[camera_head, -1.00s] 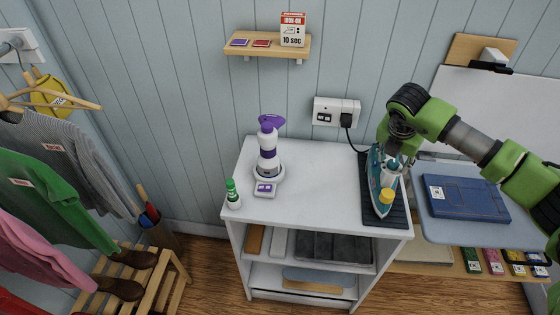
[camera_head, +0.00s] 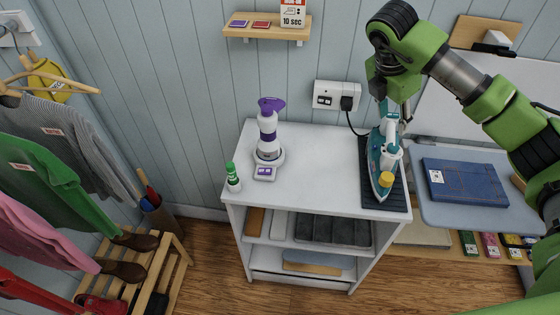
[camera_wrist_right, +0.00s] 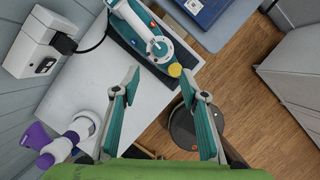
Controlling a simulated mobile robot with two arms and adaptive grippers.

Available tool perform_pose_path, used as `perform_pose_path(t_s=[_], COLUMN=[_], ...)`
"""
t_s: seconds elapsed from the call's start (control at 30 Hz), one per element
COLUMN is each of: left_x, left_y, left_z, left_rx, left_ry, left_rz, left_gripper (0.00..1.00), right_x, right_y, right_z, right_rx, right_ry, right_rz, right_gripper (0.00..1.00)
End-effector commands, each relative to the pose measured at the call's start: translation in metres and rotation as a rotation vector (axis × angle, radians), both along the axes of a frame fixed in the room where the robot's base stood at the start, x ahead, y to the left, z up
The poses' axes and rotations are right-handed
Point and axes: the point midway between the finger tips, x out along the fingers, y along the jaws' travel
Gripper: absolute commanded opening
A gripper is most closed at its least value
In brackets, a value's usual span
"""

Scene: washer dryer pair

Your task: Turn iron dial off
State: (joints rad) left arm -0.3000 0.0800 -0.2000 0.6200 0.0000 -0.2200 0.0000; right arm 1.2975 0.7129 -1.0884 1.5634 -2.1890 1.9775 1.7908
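A teal and white iron (camera_head: 376,158) lies on a dark ribbed mat (camera_head: 398,202) at the right end of the white cabinet top. Its yellow dial (camera_head: 386,179) faces up toward the near end. My right gripper (camera_head: 394,112) hangs over the far end of the iron, its fingers partly hidden by the arm and the iron's handle. In the right wrist view, my right gripper (camera_wrist_right: 160,76) is open and empty. The yellow dial (camera_wrist_right: 175,70) appears between the fingertips, nearer the right one; contact cannot be told. My left gripper is not in view.
A wall socket (camera_head: 336,95) with a black plug and cord is behind the iron. A purple and white device (camera_head: 267,136) and a green-capped bottle (camera_head: 232,177) stand at left. A blue folded cloth (camera_head: 464,182) lies on the ironing board. The cabinet's middle is clear.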

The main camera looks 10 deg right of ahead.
Motion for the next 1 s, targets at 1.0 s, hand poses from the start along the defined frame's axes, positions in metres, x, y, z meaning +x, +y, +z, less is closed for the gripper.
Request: perform_pose_path(t_s=[1.0], left_x=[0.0], left_y=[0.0], left_z=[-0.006], left_rx=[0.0], left_ry=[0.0], left_rz=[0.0], left_gripper=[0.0], right_x=[-0.015], right_y=[0.178], right_z=[-0.064], right_rx=[0.506], right_ry=[0.028], right_rz=[0.461], right_gripper=[0.4])
